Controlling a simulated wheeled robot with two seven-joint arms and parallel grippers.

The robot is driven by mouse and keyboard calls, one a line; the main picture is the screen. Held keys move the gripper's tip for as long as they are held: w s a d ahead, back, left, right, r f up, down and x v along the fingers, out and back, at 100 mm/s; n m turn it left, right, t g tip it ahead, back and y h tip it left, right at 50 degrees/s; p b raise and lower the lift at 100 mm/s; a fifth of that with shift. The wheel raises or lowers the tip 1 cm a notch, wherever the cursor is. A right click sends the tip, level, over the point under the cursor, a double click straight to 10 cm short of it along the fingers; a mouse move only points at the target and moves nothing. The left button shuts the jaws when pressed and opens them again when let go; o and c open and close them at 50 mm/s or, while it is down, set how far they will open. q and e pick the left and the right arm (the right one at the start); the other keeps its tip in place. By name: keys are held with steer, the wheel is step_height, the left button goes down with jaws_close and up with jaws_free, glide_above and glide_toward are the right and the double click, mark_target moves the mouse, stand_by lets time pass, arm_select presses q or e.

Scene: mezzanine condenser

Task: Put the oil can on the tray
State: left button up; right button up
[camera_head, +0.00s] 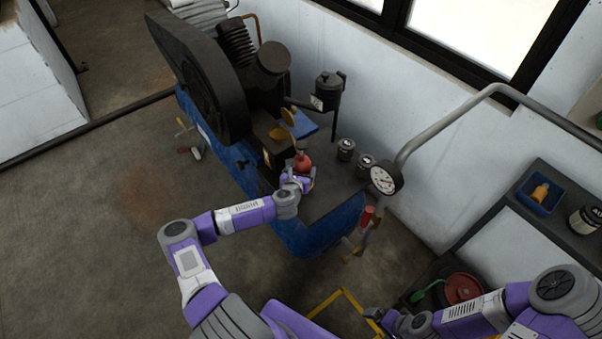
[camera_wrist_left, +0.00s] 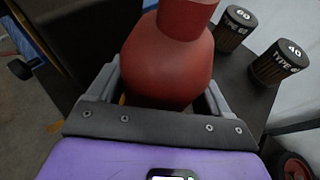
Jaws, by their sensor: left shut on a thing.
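The oil can is a red, bulbous vessel with a narrower neck (camera_head: 302,163), upright beside the compressor. My left gripper (camera_head: 298,181) is shut around its body. In the left wrist view the oil can (camera_wrist_left: 168,62) fills the space between the two fingers; its base is hidden by the gripper, so I cannot tell whether it touches a surface. A small blue tray (camera_head: 528,206) is on the dark bench at right, with a yellow-orange bottle (camera_head: 541,191) in it. My right gripper (camera_head: 380,314) is low at the bottom, far from both; its fingers are unclear.
The black and blue compressor (camera_head: 205,85) stands close to my left gripper. A red round object (camera_head: 462,288) sits low at right.

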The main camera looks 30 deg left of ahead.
stand_by(0.3)
arm_select(q)
steer(key=o, duration=1.1)
steer(key=shift+f, duration=0.25)
steer(key=o, duration=0.4)
steer(key=shift+r, duration=0.25)
steer(key=shift+s+r, duration=0.1)
steer(key=shift+s, duration=0.15)
steer(key=p+v, duration=0.3)
steer(key=v, duration=0.8)
steer(key=shift+s+d, duration=0.2)
steer(key=shift+s, duration=0.05)
